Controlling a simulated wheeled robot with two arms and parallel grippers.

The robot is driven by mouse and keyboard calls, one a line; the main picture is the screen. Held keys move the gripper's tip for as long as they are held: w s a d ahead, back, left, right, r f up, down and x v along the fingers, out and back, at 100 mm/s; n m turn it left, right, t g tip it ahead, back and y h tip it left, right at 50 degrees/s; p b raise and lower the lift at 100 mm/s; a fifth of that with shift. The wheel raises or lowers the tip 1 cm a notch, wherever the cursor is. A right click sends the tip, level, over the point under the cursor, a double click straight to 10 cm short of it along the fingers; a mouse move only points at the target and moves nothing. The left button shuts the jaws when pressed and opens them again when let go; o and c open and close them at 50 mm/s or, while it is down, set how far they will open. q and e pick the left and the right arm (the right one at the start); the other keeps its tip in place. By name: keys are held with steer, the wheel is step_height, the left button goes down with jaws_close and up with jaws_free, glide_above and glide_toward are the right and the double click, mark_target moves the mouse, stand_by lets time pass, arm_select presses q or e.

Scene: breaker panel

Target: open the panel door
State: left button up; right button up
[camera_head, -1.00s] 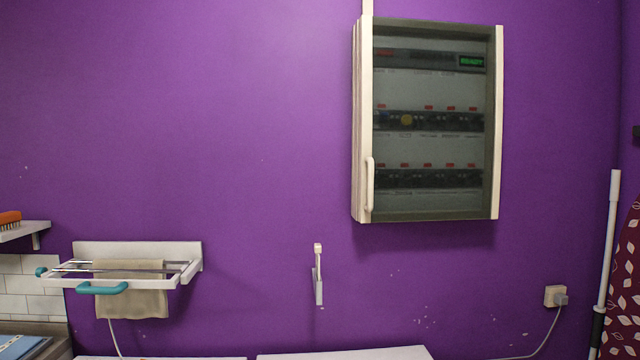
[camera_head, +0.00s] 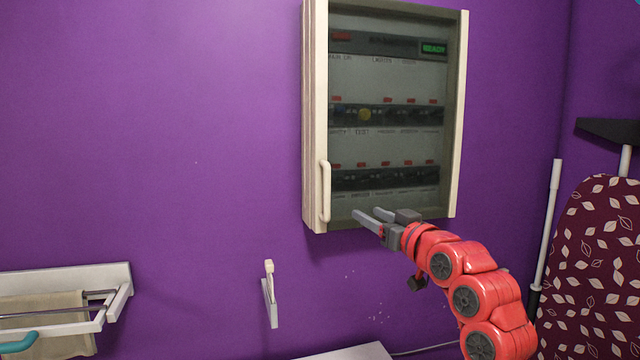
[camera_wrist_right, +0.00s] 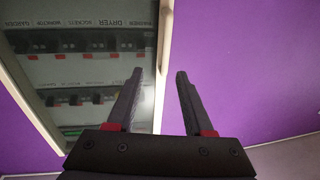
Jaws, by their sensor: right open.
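The breaker panel (camera_head: 385,150) hangs on the purple wall with its glazed door shut. The door's pale vertical handle (camera_head: 325,191) is at the lower left of the door. Rows of breakers and a green lit display show through the glass. My right gripper (camera_head: 368,214) is open and empty, in front of the panel's bottom edge, to the right of and a little below the handle. In the right wrist view, the open fingers (camera_wrist_right: 158,98) stand apart near the panel's edge (camera_wrist_right: 161,60), with purple wall beyond. My left gripper is not in view.
A white towel rack (camera_head: 75,300) is on the wall at lower left. A small pale wall fitting (camera_head: 270,295) is below the panel. An ironing board with a maroon leaf cover (camera_head: 595,250) and a white pole (camera_head: 548,220) stand at right. The wall left of the panel is clear.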

steer(key=r, duration=0.1)
steer(key=p, duration=0.7)
glide_toward(329, 194)
steer(key=shift+n+g, duration=0.3)
steer(key=x, duration=0.8)
steer(key=shift+w+r, duration=0.15)
steer(key=shift+r, duration=0.2)
steer(key=shift+p+x, duration=0.55)
steer(key=shift+x, duration=0.55)
steer(key=shift+w+a+f, duration=0.1)
steer(key=shift+w+f, duration=0.1)
jaws_close()
